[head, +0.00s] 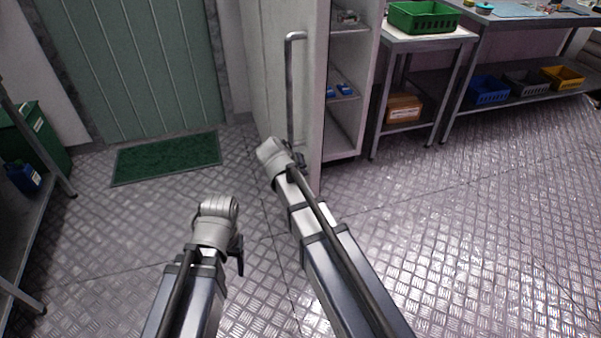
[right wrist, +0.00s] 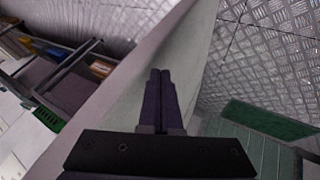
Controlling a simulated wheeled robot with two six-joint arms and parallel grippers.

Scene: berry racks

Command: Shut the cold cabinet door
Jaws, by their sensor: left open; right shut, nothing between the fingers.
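The cold cabinet door (head: 312,95) is a tall pale panel that stands open, with a long vertical grey bar handle (head: 289,90) on it. Shelves of the cabinet (head: 345,110) show to its right. My right gripper (head: 298,159) is at the door's lower part, near the handle's lower end. In the right wrist view its dark fingers (right wrist: 160,73) are shut and empty in front of the pale door panel (right wrist: 200,35). I cannot tell whether they touch it. My left gripper (head: 238,256) is open and empty above the floor, left of the door and apart from it.
A table with a green crate (head: 422,17) and a workbench with bins (head: 488,90) stand at the right. A green mat (head: 167,158) lies before a green door (head: 130,65). A grey rack (head: 38,220) stands at far left. The right floor is clear.

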